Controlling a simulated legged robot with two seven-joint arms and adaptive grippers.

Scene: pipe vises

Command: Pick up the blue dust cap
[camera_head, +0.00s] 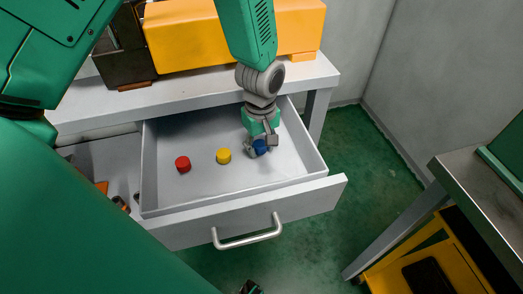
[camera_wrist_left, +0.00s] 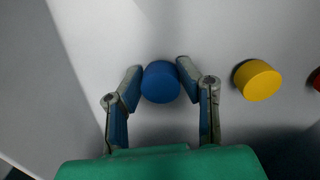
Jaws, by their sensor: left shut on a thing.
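The blue dust cap (camera_head: 261,147) is a short round cylinder at the right side of the open drawer (camera_head: 207,187). My left gripper (camera_head: 258,144) reaches down into the drawer with its fingers around the cap. In the left wrist view the blue cap (camera_wrist_left: 161,83) sits between the two fingertips of the left gripper (camera_wrist_left: 159,80), which is shut on it. Whether the cap touches the drawer floor is hard to tell.
A yellow cap (camera_head: 223,156) and a red cap (camera_head: 183,164) stand in the drawer, left of the blue one. The drawer walls surround them. The bench top (camera_head: 200,91) with an orange block (camera_head: 190,37) is behind. A metal table (camera_head: 480,175) stands at right.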

